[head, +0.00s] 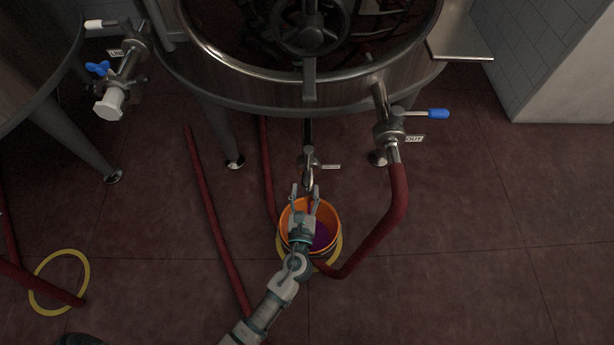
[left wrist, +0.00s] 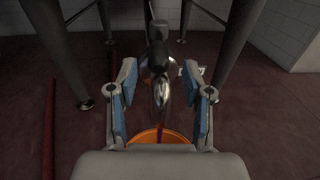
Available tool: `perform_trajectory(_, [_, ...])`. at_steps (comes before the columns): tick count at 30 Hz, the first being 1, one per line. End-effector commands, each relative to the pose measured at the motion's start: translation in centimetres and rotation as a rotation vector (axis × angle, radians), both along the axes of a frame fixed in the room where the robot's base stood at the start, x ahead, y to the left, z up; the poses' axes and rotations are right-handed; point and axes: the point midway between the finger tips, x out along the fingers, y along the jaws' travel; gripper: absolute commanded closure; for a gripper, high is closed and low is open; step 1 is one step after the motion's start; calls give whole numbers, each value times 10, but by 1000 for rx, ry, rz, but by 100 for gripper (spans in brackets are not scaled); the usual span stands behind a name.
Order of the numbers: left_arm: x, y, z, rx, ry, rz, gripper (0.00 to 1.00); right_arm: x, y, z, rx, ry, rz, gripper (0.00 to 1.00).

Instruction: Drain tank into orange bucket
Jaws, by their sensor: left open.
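The steel tank (head: 240,75) stands on legs at the top of the head view. Its drain valve (head: 309,163) hangs below it and also shows in the left wrist view (left wrist: 160,62), its spout pointing down. The orange bucket (head: 288,219) stands on the floor below the valve, with purple in it; its rim shows in the left wrist view (left wrist: 147,137). A thin purple streak shows under the spout. My left gripper (head: 305,190) is open, its fingers (left wrist: 160,88) on either side of the spout, with gaps. My left arm hides part of the bucket. My right gripper is not in view.
A red hose (head: 398,195) runs from the blue-handled OUT valve (head: 390,130) down beside the bucket. More red hoses (head: 208,205) lie on the floor. A yellow ring (head: 86,270) lies at left. Another tank (head: 35,60) stands at left. Floor at right is clear.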

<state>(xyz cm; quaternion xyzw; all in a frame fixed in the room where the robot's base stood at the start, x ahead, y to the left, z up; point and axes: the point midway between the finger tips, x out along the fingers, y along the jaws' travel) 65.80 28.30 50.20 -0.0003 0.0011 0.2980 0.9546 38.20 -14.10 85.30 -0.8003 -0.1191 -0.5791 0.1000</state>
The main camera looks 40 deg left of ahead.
Motion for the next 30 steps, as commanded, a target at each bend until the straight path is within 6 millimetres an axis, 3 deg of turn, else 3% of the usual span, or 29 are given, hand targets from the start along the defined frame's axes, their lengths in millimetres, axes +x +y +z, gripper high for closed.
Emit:
perform_trajectory(3, [-20, -14, -1, 0, 2, -1, 50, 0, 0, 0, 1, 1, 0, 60])
perform_trajectory(9, [-37, -27, -1, 1, 1, -1, 50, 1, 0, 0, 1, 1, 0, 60])
perform_trajectory(30, [-38, -32, 3, -44, -30, -26, 50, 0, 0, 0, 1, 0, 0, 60])
